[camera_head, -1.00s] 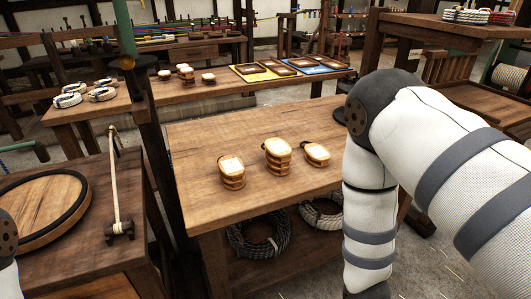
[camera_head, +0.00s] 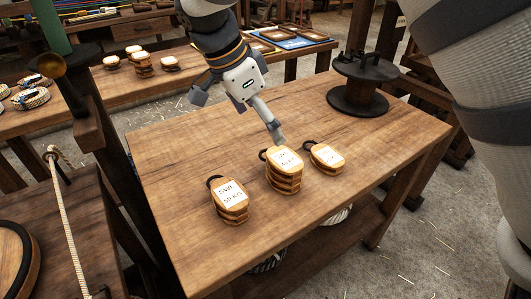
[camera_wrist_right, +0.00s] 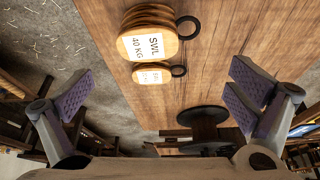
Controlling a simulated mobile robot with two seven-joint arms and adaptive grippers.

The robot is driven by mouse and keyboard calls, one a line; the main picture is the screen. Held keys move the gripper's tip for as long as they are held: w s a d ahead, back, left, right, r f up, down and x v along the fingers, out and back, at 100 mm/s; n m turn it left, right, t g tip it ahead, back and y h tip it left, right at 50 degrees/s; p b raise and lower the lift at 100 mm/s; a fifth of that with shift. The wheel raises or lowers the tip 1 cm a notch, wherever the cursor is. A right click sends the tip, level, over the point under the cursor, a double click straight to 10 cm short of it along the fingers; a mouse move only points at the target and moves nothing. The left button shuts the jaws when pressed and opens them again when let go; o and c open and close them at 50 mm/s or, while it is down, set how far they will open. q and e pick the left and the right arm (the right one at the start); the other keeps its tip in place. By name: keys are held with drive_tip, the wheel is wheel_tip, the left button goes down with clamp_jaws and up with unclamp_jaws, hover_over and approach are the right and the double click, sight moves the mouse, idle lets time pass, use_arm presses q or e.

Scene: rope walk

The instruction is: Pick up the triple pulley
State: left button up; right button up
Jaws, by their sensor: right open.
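The tallest wooden pulley block (camera_head: 284,170), with several stacked wooden layers, a white label and a dark ring, stands in the middle of a row of three on the bench. I take it as the triple pulley. It shows at the top of the right wrist view (camera_wrist_right: 150,35), its label reading SWL 40 KG. My right gripper (camera_head: 238,118) is open and empty, above the bench and behind this block in the head view. One finger appears close to its far edge; whether they touch I cannot tell. My left gripper is out of view.
A shorter block (camera_head: 230,202) stands to the left and a small one (camera_head: 326,157) to the right, close by. A dark spool (camera_head: 358,92) stands at the back right of the bench (camera_head: 170,160). The front right of the bench top is bare.

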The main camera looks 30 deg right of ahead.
sight(285, 158)
drive_tip(key=x, duration=0.3)
drive_tip(key=s+x, duration=0.1)
drive_tip(key=x, duration=0.3)
drive_tip(key=s+x, duration=0.1)
drive_tip(key=x, duration=0.3)
drive_tip(key=shift+d, duration=0.25)
drive_tip(key=c, duration=1.7)
